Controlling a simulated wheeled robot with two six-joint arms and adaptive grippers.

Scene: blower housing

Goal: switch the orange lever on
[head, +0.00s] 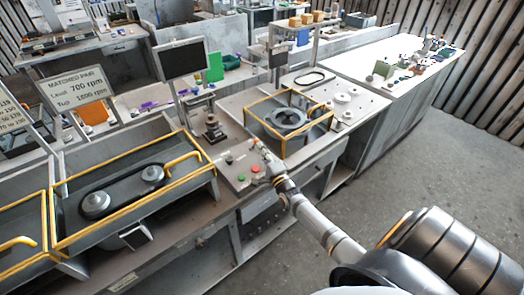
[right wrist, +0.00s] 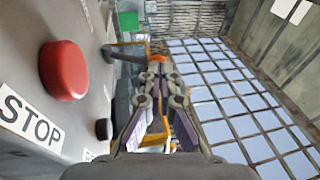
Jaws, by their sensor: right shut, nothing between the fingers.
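My right gripper (head: 265,155) reaches over the grey control panel (head: 226,178) from the lower right in the head view. Its fingers are shut and empty, and they also show in the right wrist view (right wrist: 158,72). A small orange piece (right wrist: 158,58), which looks like part of the orange lever, shows just past the fingertips. A dark rod stands out from the panel close to it. I cannot tell whether the fingers touch the lever, or its position. My left gripper is not in view.
A red button (right wrist: 64,70) with a STOP label (right wrist: 30,122) is on the panel beside the gripper. The yellow-framed blower housing (head: 284,145) stands behind the gripper. A belt-drive tray (head: 130,205) is at left.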

